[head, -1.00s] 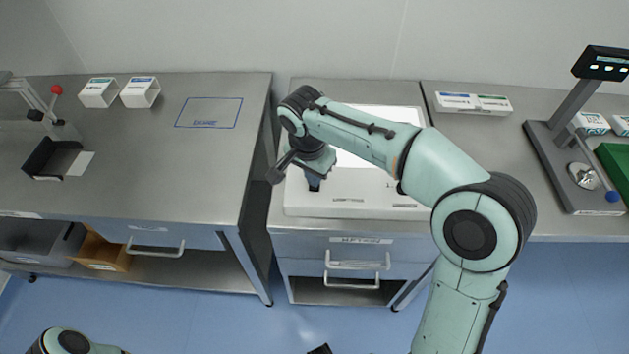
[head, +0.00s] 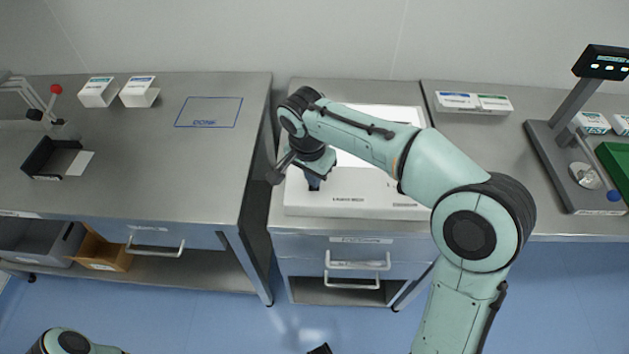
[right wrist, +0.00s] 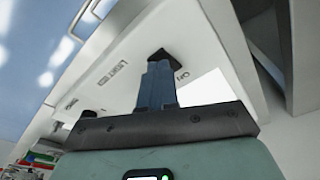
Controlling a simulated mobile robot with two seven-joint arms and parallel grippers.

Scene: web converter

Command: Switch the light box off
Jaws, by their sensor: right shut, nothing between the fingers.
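The light box (head: 300,203) is a low white case on the middle table, with a bright white panel (head: 348,160) on top, partly behind my right arm. The panel also shows bright in the right wrist view (right wrist: 205,88). My right gripper (head: 314,187) points down over the front left of the box. In the right wrist view my right gripper (right wrist: 160,58) is shut and empty, its tips at a dark switch (right wrist: 163,53) beside printed lettering. The tips hide part of the switch, and I cannot tell whether they press it.
A marked blue rectangle (head: 209,112) lies on the left table, near two white boxes (head: 140,92). A gap separates the left and middle tables. A flat carton (head: 472,103) and a stand with a display (head: 603,62) are at the right.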

